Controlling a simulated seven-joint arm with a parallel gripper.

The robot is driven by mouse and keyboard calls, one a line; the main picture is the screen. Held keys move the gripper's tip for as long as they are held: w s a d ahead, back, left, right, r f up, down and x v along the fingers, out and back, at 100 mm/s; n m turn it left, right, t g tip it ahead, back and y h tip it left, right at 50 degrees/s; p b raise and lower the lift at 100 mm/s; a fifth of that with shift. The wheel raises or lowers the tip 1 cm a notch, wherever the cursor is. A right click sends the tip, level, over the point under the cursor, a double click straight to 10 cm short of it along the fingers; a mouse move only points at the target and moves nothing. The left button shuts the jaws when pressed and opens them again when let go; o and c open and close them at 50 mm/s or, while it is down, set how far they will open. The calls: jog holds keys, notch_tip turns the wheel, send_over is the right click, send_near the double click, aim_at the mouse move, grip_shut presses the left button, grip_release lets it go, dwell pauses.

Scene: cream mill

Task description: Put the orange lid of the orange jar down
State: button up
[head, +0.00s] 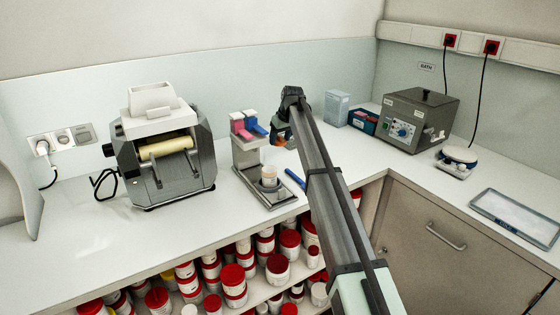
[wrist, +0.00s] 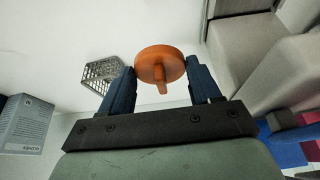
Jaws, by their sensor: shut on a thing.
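The orange lid (wrist: 160,62) is a round disc with a short stem or tab. In the wrist view it sits between the two blue fingers of my gripper (wrist: 161,68), which are shut on it. In the head view my gripper (head: 281,132) hangs over the counter, right of the dispenser stand, partly hidden by my arm. I cannot make out how high it is above the counter. A small pale jar (head: 269,178) stands on the stand's base; I cannot tell whether it is the orange jar.
The dispenser stand (head: 246,153) has pink and blue tops. A roller mill (head: 165,150) is at left. A glove box (head: 337,108) and a grey bath (head: 420,115) stand at the back right. A grey slotted holder (wrist: 100,75) shows in the wrist view. White counter (head: 225,200) is bare around.

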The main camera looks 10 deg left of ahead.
aim_at(279, 163)
notch_tip(279, 163, down, 9)
jog(key=shift+r, duration=0.1)
dwell(0.4)
jog(key=o, duration=1)
jog(key=shift+f, duration=0.2)
jog(key=v, duration=1.2)
jog(key=shift+r, duration=0.15)
jog(key=shift+d, duration=0.1)
